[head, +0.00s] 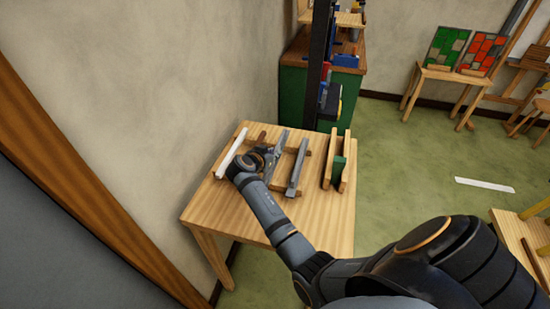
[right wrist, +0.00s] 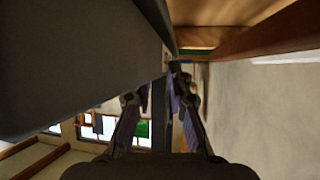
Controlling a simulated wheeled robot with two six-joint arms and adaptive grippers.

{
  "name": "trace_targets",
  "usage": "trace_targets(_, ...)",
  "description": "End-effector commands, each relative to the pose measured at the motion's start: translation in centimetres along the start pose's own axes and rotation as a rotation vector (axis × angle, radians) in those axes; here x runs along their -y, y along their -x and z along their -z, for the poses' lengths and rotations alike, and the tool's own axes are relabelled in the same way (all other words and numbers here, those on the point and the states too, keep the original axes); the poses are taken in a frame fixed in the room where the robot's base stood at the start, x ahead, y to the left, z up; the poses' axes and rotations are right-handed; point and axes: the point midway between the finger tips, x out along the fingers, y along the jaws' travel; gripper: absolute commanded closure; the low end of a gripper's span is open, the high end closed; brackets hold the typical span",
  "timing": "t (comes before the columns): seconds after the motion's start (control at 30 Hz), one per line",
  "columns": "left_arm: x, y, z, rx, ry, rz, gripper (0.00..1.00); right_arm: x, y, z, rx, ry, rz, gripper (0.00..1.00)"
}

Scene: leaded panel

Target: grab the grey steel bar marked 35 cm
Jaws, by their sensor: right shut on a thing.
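Grey bars lie on wooden rests on a small wooden table in the head view. My right gripper (head: 264,156) reaches in from the lower right and is shut on the left grey bar (head: 277,150). My wrist hides part of that bar. Another grey bar (head: 297,168) lies apart, to the right of it. No 35 cm mark can be read on either bar. In the right wrist view the fingers (right wrist: 168,85) close around a narrow dark edge, and a large grey surface fills the upper left. My left gripper is not in view.
A white bar (head: 232,153) lies at the table's left, near the wall. A wooden rack (head: 328,165) with a green piece (head: 338,168) stands at the right of the table (head: 325,225). A dark upright post (head: 318,70) and a green cabinet (head: 345,98) stand behind.

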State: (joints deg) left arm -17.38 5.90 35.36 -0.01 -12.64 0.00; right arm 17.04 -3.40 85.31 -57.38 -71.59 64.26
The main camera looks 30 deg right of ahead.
Motion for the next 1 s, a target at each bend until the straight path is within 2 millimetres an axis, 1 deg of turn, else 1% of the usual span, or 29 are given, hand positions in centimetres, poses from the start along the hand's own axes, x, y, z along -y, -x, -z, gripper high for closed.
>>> trace_targets(0.13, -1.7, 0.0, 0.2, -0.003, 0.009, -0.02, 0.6, -0.1, -0.1, -0.3, 0.006, 0.003, -0.003, 1.0)
trace_targets(0.23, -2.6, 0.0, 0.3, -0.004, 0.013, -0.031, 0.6, -0.1, -0.1, -0.4, 0.006, 0.003, -0.003, 1.0)
trace_targets(0.67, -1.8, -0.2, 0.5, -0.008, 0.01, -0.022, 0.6, 0.0, 0.0, -0.1, 0.004, 0.0, -0.002, 1.0)
trace_targets(0.77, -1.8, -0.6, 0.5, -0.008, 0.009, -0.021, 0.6, 0.0, 0.3, 0.6, 0.003, -0.001, -0.001, 1.0)
trace_targets(0.9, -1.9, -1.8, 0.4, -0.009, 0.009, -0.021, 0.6, 0.1, 1.3, 2.5, -0.001, -0.006, 0.001, 1.0)
trace_targets(1.0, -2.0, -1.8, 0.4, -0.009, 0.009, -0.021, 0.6, -2.0, 2.1, 4.7, -0.004, -0.004, -0.001, 1.0)
